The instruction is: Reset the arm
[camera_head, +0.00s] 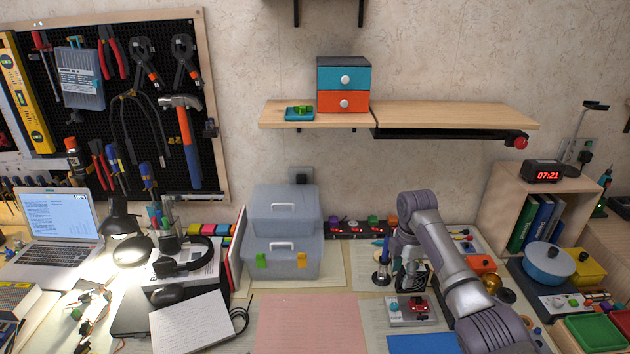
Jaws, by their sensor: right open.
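My right arm comes in from the lower right and bends down over the workbench. My right gripper (410,279) points down at the back right of the bench. It is open, and I see nothing held in it. It hangs just behind a small grey box with a red part (412,309). I cannot tell the exact gap to the things around it. A blue upright tool in a stand (382,268) is just left of the gripper. My left gripper is not in view.
Grey bins (282,262) stand left of the gripper. A pink mat (308,322) lies clear in front. A wooden shelf (440,115) juts from the wall above. A blue pot (548,262) and a wooden cubby (500,200) are at right. A laptop (58,222) and headphones (185,262) crowd the left.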

